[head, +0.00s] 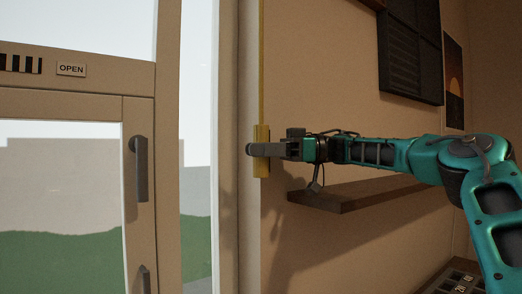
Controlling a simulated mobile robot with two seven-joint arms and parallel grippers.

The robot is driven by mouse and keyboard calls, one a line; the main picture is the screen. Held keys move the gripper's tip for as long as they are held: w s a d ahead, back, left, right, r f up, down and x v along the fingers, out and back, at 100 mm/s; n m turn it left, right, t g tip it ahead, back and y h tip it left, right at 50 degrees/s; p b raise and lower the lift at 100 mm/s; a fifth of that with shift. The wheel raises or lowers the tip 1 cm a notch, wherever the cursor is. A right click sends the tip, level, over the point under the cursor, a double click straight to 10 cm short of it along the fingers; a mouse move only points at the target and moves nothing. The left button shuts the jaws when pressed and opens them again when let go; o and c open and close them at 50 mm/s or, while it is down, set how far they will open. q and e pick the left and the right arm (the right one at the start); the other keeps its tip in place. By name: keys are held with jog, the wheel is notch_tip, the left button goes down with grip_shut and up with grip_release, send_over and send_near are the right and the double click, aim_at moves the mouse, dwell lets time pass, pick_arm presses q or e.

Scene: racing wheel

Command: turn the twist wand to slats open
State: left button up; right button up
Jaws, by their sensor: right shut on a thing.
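The twist wand (262,70) is a thin yellow rod hanging vertically beside the window frame, with a thicker yellow handle (263,169) at its lower end. My right gripper (258,149) reaches in from the right and is shut on this handle, its dark fingers across the handle's middle. The fingers hide part of the handle. The wand's upper end is out of view. An "OPEN" label (71,69) sits on the frame at the upper left, next to a dark slotted opening (20,64). My left gripper is not in view.
A dark shelf (350,196) juts from the wall just below my right forearm. A door or window panel with a dark handle (141,168) is at left. A dark slatted panel (411,50) and a sunset picture (454,80) hang at upper right.

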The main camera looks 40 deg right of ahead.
jog(key=shift+n+g+y, duration=0.7)
jog(key=shift+n+g, duration=0.3)
jog(key=shift+g, duration=0.4)
jog(key=shift+r+n+g, duration=0.1)
jog(key=shift+n+g, duration=0.2)
jog(key=shift+g, duration=0.2)
jog(key=o, duration=0.9)
jog(key=shift+o, duration=0.2)
jog(key=shift+s+m+t, duration=0.1)
jog(key=shift+m+t, duration=0.3)
jog(key=shift+t, duration=0.4)
